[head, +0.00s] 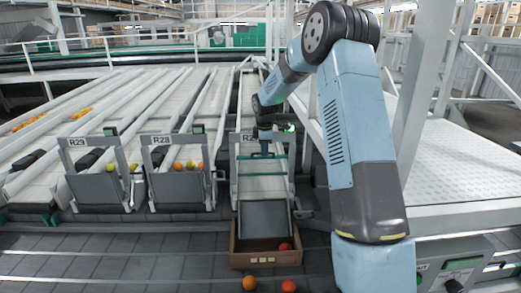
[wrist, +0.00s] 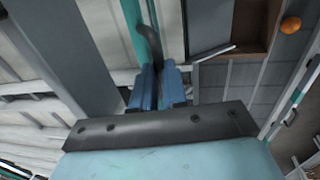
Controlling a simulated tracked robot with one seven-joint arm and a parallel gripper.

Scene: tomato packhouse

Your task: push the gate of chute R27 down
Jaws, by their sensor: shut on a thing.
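Chute R27 stands in the middle of the head view; its label plate (head: 248,137) is partly hidden by my arm. Its gate has a teal crossbar (head: 275,157) between the grey side posts, and this also shows in the wrist view (wrist: 133,18). My gripper (head: 262,152) is at this bar, pointing down. In the wrist view my blue fingers (wrist: 158,82) are closed around the gate's bar, near a dark curved piece (wrist: 149,42). Below, a grey sloping panel (head: 265,218) leads to a brown crate (head: 237,258). The exact grip contact is hard to see.
The crate holds a red tomato (head: 285,246). An orange tomato (head: 249,283) and a red one (head: 288,286) lie on the floor in front. Chutes R28 (head: 178,190) and R29 (head: 98,188) stand left with upright grey panels. A white platform (head: 460,175) is at right.

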